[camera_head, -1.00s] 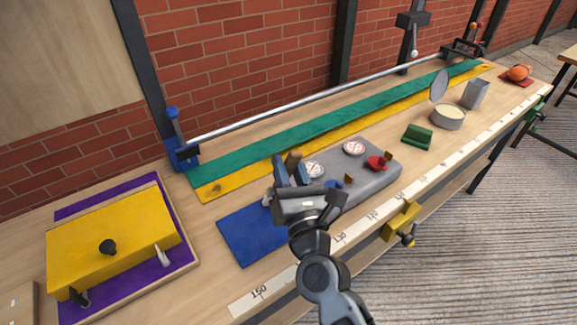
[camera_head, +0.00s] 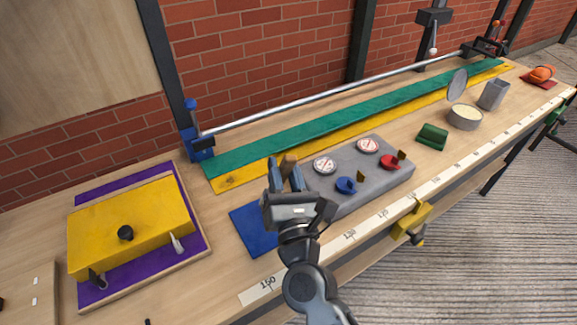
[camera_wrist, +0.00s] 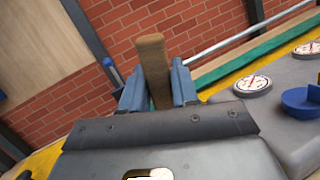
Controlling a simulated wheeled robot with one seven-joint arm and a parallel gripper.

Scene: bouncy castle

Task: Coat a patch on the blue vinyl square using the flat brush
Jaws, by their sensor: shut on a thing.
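The blue vinyl square (camera_head: 252,230) lies flat on the bench, left of the grey block. My gripper (camera_head: 287,172) is above its right part and hides some of it. My gripper is shut on a brown wooden handle, taken to be the flat brush (camera_wrist: 153,70), which stands up between the blue fingers in the wrist view. The brush's lower end and bristles are hidden behind my gripper, so I cannot tell whether they touch the vinyl. An open round tin (camera_head: 465,117) with pale contents stands toward the right end of the bench.
A grey block (camera_head: 385,182) with gauges and blue and red knobs sits right beside my gripper. Green (camera_head: 350,117) and yellow strips run behind it under a metal rail. A yellow box on a purple board (camera_head: 197,228) stands left. A green block (camera_head: 432,136) lies near the tin.

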